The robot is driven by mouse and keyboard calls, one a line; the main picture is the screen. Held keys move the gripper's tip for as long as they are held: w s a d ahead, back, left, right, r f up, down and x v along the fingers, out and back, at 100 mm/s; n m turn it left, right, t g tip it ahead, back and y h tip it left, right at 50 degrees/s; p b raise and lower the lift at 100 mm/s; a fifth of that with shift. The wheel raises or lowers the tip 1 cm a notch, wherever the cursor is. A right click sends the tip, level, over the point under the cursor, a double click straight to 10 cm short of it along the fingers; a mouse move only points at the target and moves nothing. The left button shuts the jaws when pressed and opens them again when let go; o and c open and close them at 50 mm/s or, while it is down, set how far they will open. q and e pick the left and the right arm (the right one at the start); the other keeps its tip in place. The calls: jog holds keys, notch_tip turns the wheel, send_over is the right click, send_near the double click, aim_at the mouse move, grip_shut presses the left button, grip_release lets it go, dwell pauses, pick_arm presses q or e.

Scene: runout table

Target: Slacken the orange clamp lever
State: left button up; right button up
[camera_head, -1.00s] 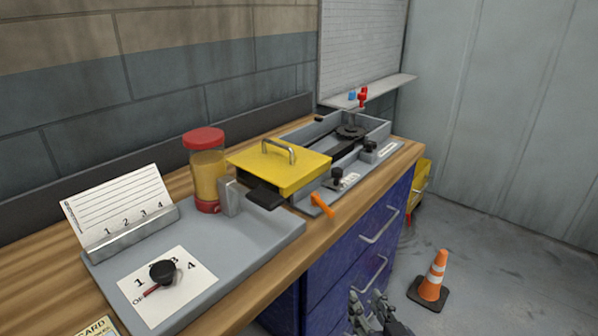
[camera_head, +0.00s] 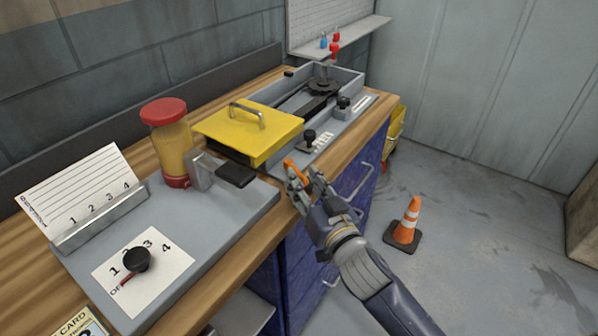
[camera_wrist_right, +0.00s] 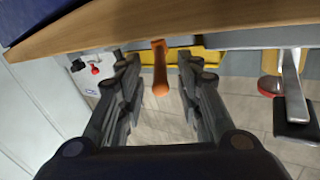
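The orange clamp lever (camera_head: 297,169) sticks out at the bench's front edge, just below the yellow cover (camera_head: 250,131). My right gripper (camera_head: 303,178) is at the lever in the head view and partly hides it. In the right wrist view the orange lever (camera_wrist_right: 160,68) hangs between the two fingers of my right gripper (camera_wrist_right: 157,85). The fingers are spread, with a gap on each side of the lever. My left gripper is in neither view.
A black-handled metal lever (camera_head: 235,174) and a red-lidded jar (camera_head: 167,140) stand left of the cover. A black dial (camera_head: 137,260) sits on the grey plate (camera_head: 215,235). Drawers (camera_head: 300,270) lie below the bench edge. An orange cone (camera_head: 408,221) stands on the floor.

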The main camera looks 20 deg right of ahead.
jog(key=shift+w+a, duration=0.2)
jog(key=shift+w, duration=1.2)
grip_shut()
